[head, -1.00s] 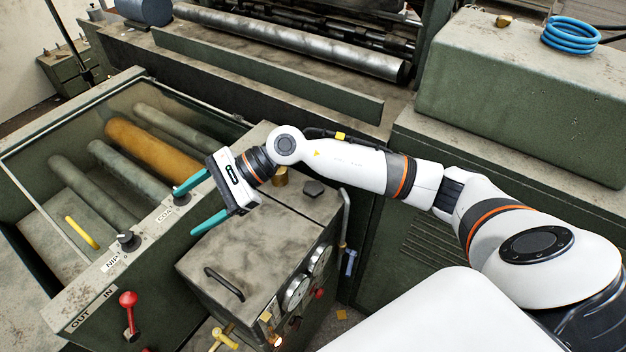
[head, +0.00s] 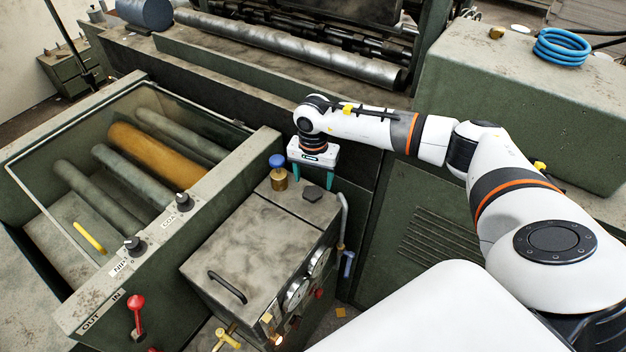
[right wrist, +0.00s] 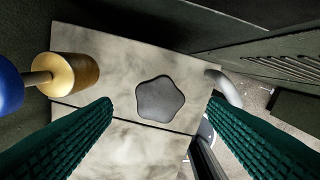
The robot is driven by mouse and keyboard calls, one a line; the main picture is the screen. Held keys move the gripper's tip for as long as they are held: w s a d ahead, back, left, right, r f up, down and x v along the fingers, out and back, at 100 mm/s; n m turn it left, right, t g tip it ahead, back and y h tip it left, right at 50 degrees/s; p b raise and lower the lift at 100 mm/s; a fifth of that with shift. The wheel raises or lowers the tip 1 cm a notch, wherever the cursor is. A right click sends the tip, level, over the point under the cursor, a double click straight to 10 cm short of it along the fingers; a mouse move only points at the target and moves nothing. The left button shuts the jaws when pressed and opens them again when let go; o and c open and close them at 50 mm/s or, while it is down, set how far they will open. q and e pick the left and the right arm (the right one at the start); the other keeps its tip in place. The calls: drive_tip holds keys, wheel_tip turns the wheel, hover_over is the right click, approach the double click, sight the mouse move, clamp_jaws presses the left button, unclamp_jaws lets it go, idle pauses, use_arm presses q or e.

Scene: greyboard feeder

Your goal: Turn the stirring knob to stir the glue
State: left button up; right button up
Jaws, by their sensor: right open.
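The stirring knob looks to be the dark, star-shaped knob (head: 312,193) on top of the grey-green glue box (head: 245,240), near its back edge. My right gripper (head: 313,180) points down over this knob, with its teal fingers apart. In the right wrist view the knob (right wrist: 161,99) lies between and beyond the two open fingers (right wrist: 160,115), with nothing held. The fingers appear to be still above it. My left gripper is not in view.
A brass post with a blue cap (head: 278,170) stands just left of the knob. A grey bent pipe (head: 343,215) runs down the box's right side. Gauges (head: 297,293) and a handle (head: 227,287) are on the box. A glass-covered roller bay (head: 120,160) lies left.

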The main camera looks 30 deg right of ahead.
sight(313, 191)
drive_tip(key=shift+f+p, duration=0.55)
drive_tip(key=shift+f, duration=1.45)
drive_tip(key=c, duration=1)
